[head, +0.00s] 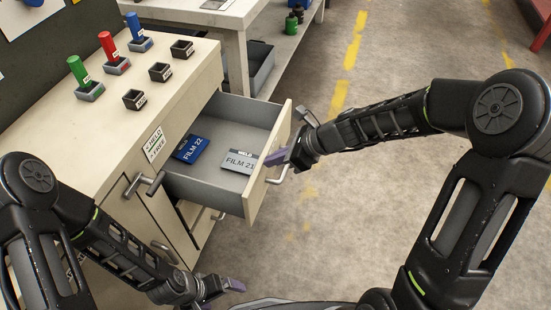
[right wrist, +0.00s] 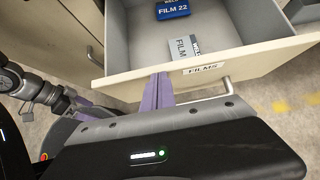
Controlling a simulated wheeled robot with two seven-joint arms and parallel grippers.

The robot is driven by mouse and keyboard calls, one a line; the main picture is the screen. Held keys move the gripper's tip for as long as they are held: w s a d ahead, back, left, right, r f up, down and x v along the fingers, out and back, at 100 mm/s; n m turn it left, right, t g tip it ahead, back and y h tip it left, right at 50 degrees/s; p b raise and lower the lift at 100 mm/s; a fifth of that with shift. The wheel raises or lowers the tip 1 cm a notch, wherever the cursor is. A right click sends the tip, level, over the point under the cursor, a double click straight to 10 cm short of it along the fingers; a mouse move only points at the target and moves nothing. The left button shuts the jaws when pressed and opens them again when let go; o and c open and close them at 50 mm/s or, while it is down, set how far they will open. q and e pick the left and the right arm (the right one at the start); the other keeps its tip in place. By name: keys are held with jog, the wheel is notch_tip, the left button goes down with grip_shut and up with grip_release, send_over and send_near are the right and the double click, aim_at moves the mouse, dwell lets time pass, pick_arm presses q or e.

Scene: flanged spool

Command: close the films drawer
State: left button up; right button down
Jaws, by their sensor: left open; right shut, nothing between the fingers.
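The films drawer (head: 262,165) stands pulled out from the beige cabinet, its grey inside showing. In the right wrist view its front panel (right wrist: 250,58) carries a FILMS label and a metal bar handle. A blue FILM 22 packet (head: 192,148) and a grey FILM 21 packet (head: 238,162) lie in it. My right gripper (head: 276,158) is shut and empty at the drawer's front panel, by the handle; its purple fingers (right wrist: 158,92) reach the panel's outer face, but I cannot tell whether they touch. My left gripper (head: 222,291) is open and empty, low in front of the cabinet.
The cabinet top (head: 95,140) holds green, red and blue cylinders in grey holders and several black empty holders. Another handle (head: 145,184) sticks out left of the drawer. A white bench (head: 232,25) stands behind. The floor to the right is open.

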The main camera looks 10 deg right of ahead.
pick_arm(q)
notch_tip(320, 180, up, 8)
jog(key=p, duration=0.7)
jog(key=shift+p, duration=0.3)
pick_arm(e)
jog(key=w+a, duration=0.5)
jog(key=a, duration=0.3)
jog(key=w+a, duration=0.6)
jog(key=a, duration=0.3)
jog(key=shift+a, duration=0.25)
pick_arm(q)
jog(key=shift+f, duration=0.1)
pick_arm(e)
jog(key=shift+d, duration=0.15)
pick_arm(q)
jog(key=shift+s+d+r+p, duration=0.15)
jog(key=shift+s+r+p, duration=0.2)
jog(key=shift+s, duration=0.2)
jog(key=shift+s+d+r+p, duration=0.15)
jog(key=shift+s+r+p, duration=0.15)
jog(key=shift+s, duration=0.2)
pick_arm(e)
jog(key=s+d+f+v, duration=0.1)
jog(key=f+v, duration=0.1)
jog(key=v, duration=1)
jog(key=shift+s+d+r, duration=0.2)
jog(key=shift+d+r, duration=0.1)
jog(key=shift+d, duration=0.15)
